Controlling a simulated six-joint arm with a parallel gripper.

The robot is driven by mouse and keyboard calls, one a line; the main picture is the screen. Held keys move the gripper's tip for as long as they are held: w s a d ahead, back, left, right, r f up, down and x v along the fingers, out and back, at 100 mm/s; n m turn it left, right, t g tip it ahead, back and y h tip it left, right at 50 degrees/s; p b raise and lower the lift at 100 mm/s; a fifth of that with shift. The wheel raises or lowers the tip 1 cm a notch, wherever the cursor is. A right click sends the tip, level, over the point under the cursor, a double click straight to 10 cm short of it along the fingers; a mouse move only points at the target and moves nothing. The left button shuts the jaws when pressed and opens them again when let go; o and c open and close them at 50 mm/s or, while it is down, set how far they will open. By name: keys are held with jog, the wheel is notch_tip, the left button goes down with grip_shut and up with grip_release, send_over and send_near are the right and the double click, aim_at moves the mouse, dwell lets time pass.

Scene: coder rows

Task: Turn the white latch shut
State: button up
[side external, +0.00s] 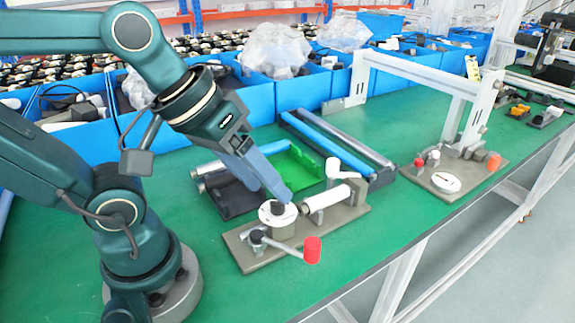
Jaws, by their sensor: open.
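A grey fixture plate (347,216) lies on the green bench. A lever with a red knob (312,250) sticks out at the near edge. The fingers partly hide the disc's far side.
A black and green tray (240,203) and a blue-edged roller frame (340,140) lie behind the fixture. A second fixture with a white dial (446,182) and a white metal frame (410,70) stand at right. Blue bins (300,95) line the back. The bench's front edge is clear.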

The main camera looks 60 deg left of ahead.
jog(key=d+r+n+h, duration=0.2)
jog(key=d, duration=0.1)
jog(key=n+h, duration=0.7)
jog(key=n, duration=0.8)
send_over(333, 161)
jog(key=s+d, duration=0.3)
jog(key=d, duration=0.1)
notch_tip(333, 161, down, 4)
jog(key=a+f+n+t, duration=0.2)
jog(key=a+f+n, duration=0.3)
jog(key=a+f, duration=0.3)
jog(key=shift+r+x, duration=0.15)
jog(key=shift+x, duration=1.15)
jog(key=shift+r+x, duration=0.2)
jog(key=shift+x, duration=1.1)
jog(key=shift+w+d, duration=0.1)
